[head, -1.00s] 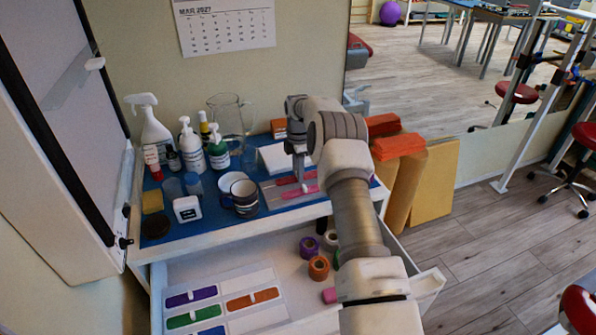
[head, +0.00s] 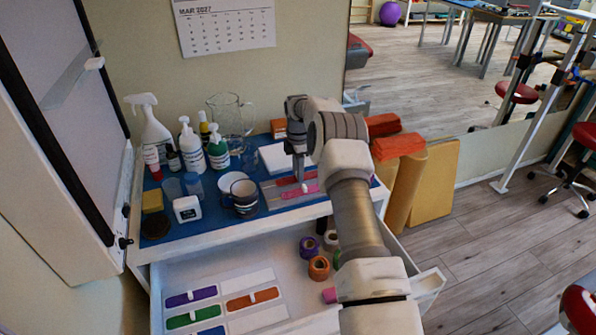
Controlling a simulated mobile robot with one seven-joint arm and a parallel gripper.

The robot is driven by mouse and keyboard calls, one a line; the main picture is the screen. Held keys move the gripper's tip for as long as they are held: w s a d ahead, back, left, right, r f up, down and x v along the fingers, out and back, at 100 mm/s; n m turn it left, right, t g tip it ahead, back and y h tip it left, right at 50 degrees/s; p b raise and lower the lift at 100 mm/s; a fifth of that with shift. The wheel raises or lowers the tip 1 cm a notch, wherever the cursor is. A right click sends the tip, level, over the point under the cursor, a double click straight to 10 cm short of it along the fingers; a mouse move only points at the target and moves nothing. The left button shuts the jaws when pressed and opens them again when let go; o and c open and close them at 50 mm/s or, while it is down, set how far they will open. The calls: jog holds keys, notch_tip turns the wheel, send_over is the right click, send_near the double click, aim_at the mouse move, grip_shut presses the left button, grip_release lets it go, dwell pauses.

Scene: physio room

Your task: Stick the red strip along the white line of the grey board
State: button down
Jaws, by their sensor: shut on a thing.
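The grey board (head: 271,196) lies on the blue top of the cabinet, right of the mugs. A red strip (head: 286,182) shows along its far side. A pink strip (head: 291,194) lies nearer the front edge, roughly parallel to the red one. My gripper (head: 303,186) points down over the board, shut on the red strip near its middle. The fingers hide part of both strips. I cannot tell whether the red strip touches the board all along. The white line under it is not clearly visible.
Two mugs (head: 244,197), a white box (head: 187,209) and several bottles (head: 191,148) stand left of the board. A white block (head: 277,158) lies behind it. The open drawer (head: 245,255) below holds coloured strips and tape rolls (head: 319,268). Orange blocks (head: 398,145) stand at the right.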

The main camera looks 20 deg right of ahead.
jog(key=shift+f, duration=0.2)
dwell(0.3)
dwell(0.3)
grip_release()
dwell(0.4)
jog(key=shift+r+p, duration=1.95)
jog(key=shift+r, duration=1.6)
